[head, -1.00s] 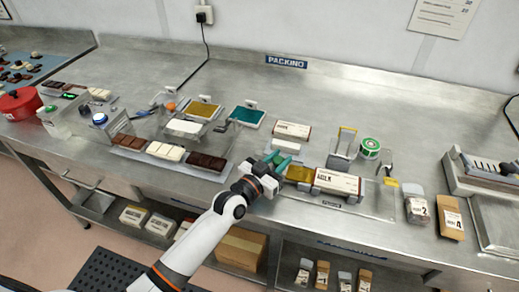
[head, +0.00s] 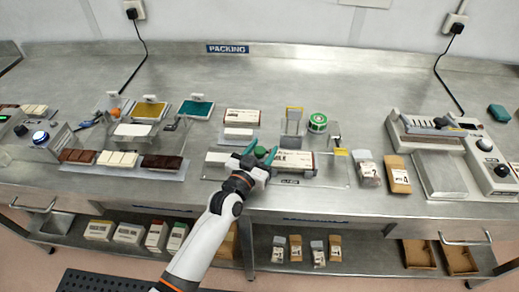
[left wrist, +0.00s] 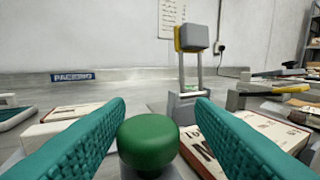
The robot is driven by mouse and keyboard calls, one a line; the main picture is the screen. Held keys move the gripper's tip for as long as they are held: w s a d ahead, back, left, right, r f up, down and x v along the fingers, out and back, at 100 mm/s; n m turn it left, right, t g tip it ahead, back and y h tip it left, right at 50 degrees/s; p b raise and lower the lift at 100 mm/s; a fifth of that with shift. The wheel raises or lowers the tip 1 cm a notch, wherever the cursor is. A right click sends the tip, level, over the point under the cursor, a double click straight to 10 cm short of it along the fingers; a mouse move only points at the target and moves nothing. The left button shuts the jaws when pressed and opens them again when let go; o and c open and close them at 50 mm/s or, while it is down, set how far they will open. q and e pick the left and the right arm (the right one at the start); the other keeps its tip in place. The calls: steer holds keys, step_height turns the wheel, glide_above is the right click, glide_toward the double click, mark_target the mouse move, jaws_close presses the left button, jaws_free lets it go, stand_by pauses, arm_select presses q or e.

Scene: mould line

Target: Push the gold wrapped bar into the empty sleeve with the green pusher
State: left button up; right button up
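My left gripper (head: 262,152) has its teal fingers apart, beside the left end of a white printed sleeve (head: 295,161). In the left wrist view the fingers (left wrist: 160,108) stand on either side of the round green knob of the pusher (left wrist: 148,143). A little room seems to show between the knob and the fingers. The sleeve also shows at the lower right of the left wrist view (left wrist: 207,150). The gold wrapped bar is not visible; I cannot tell whether it is inside the sleeve or hidden by the gripper. My right gripper is not in view.
A white box (head: 242,116) lies behind the gripper. Chocolate bars lie on a tray (head: 90,168) to the left. Packed bags (head: 398,175) stand to the right.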

arm_select(q)
steer(key=shift+s+a+f, duration=0.1)
steer(key=shift+s+a, duration=0.05)
steer(key=shift+s, duration=0.05)
steer(key=b+v, duration=0.1)
steer(key=v, duration=0.9)
steer(key=shift+s, duration=0.15)
steer(key=shift+s+a, duration=0.2)
steer(key=shift+s, duration=0.35)
steer(key=shift+s, duration=0.1)
